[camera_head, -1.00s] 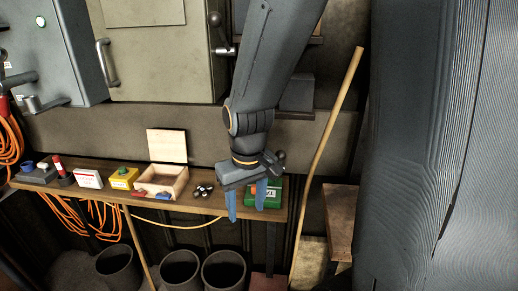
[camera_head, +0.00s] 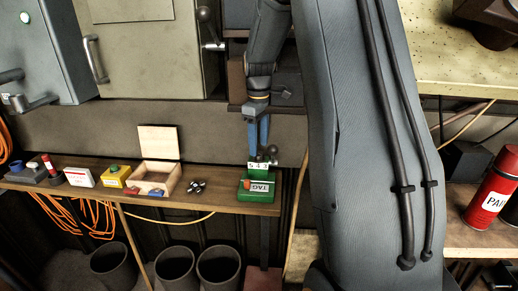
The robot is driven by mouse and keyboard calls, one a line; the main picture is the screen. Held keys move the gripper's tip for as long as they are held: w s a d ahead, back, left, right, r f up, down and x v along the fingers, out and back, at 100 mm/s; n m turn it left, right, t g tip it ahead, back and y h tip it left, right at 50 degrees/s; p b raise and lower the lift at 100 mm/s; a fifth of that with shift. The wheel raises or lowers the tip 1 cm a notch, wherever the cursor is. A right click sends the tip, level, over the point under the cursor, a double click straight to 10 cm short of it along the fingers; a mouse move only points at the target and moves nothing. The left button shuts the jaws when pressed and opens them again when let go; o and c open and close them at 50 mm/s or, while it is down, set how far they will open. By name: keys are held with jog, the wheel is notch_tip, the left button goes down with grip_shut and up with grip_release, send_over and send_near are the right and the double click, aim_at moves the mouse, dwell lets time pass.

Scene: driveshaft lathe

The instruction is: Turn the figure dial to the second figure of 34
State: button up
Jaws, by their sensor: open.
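A green tag box (camera_head: 256,190) with a "TAG" label stands at the right end of the wooden shelf. A white strip with figures (camera_head: 259,167), seemingly 5, 4 and 3, shows at its upper back. A dark round knob (camera_head: 272,151) is just right of and above the strip. My gripper (camera_head: 258,148) points down with its blue fingers just above the strip, open and empty. Its fingertips look close to the strip and knob, but I cannot tell whether they touch. The fingers partly overlap each other in this view.
Left along the shelf (camera_head: 110,202) are dark beads (camera_head: 196,187), an open wooden box (camera_head: 157,178), a yellow button box (camera_head: 115,176) and a white box (camera_head: 80,178). Bins (camera_head: 218,265) stand below. A red can (camera_head: 490,187) is far right.

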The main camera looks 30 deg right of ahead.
aim_at(259, 154)
jog(key=shift+f+p, duration=0.3)
jog(key=shift+f, duration=1.35)
jog(key=c, duration=1)
jog(key=shift+c, duration=0.2)
jog(key=shift+m, duration=0.3)
jog(key=m, duration=0.4)
jog(key=shift+m+p, duration=0.35)
jog(key=shift+m, duration=2.25)
jog(key=shift+r, duration=0.1)
jog(key=shift+w, duration=0.1)
